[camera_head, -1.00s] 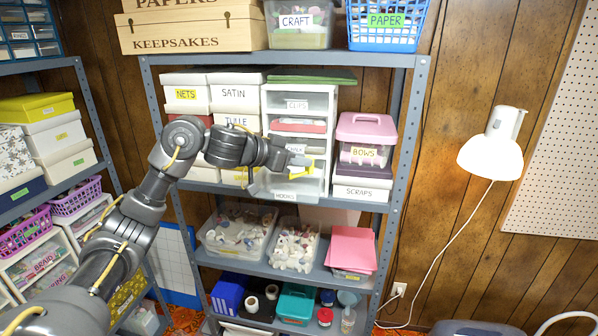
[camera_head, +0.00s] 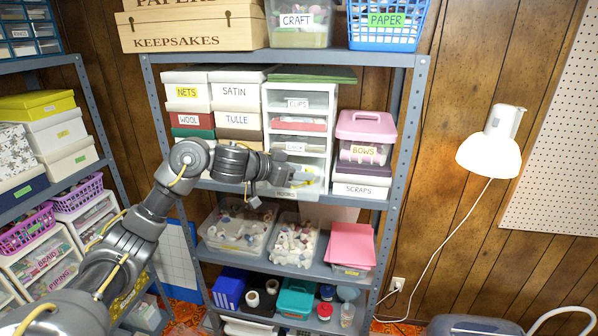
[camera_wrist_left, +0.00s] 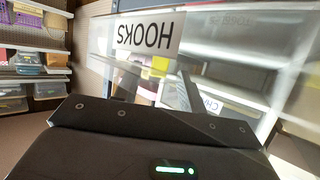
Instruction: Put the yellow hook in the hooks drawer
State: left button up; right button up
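The clear hooks drawer (camera_head: 283,194), labelled HOOKS, is pulled out from the white drawer tower on the middle shelf. My left gripper (camera_head: 294,181) is at this drawer, partly hidden behind its clear front. In the left wrist view the upside-down HOOKS label on the drawer front (camera_wrist_left: 103,35) is close to the camera. The gripper's dark fingers (camera_wrist_left: 158,84) stand apart there. The yellow hook (camera_wrist_left: 158,66) shows as a small yellow patch between and beyond the fingertips, with gaps beside it. Its exact resting place is unclear through the plastic. My right gripper is out of view.
Fabric boxes (camera_head: 238,95) stand left of the tower, and a pink BOWS box (camera_head: 365,128) stands right of it. The shelf below holds clear bins (camera_head: 240,245) and pink sheets (camera_head: 351,245). A white lamp (camera_head: 490,155) hangs at the right.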

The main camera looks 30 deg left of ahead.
pick_arm(q)
jog(key=shift+r, duration=0.3)
jog(key=b+v, duration=0.3)
jog(key=v, duration=0.9)
jog(key=shift+f, duration=0.15)
